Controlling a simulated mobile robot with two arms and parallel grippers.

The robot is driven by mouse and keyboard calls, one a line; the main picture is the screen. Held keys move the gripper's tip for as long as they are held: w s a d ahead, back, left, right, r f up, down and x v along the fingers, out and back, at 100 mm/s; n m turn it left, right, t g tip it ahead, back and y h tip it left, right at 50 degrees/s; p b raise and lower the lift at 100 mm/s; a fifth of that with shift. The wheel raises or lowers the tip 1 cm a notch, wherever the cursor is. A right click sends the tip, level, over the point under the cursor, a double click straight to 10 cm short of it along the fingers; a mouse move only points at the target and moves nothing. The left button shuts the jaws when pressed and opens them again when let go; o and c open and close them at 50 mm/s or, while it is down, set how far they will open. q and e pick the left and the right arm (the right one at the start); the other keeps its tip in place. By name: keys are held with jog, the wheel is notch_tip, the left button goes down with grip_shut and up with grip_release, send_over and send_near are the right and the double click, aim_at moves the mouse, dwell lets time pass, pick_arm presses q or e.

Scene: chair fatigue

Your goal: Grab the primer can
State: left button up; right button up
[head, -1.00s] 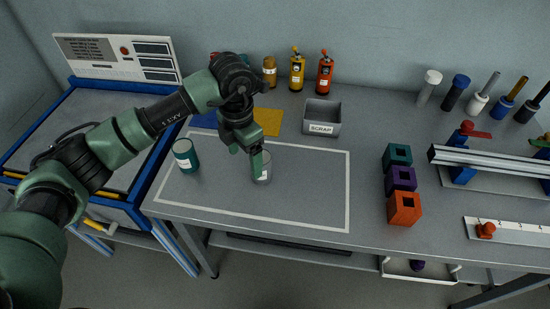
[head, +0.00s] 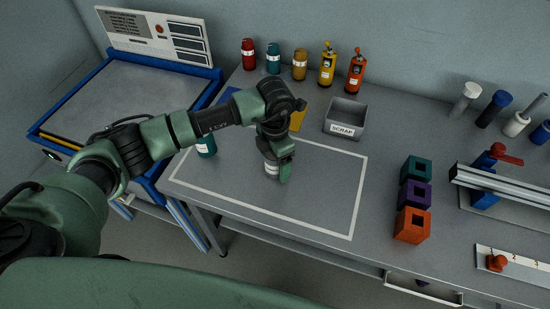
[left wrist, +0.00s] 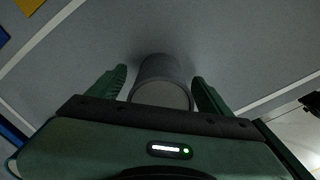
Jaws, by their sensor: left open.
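A grey can with a pale label (head: 271,168) stands on the bench inside the white outlined area; I cannot read its label. My left gripper (head: 279,172) is down at this can and partly hides it in the head view. In the left wrist view the can (left wrist: 162,82) lies between the two green fingers of the left gripper (left wrist: 160,75), with a gap visible on each side. The gripper is open. A teal can (head: 206,146) stands at the outline's left side, partly behind my arm. My right gripper is not in view.
A grey scrap bin (head: 346,119) stands behind the outlined area. Several bottles line the back wall, including an orange one (head: 355,72). Teal, purple and orange (head: 412,225) blocks stand to the right. The outlined area right of the gripper is clear.

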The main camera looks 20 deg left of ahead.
pick_arm(q)
grip_shut()
dwell(0.3)
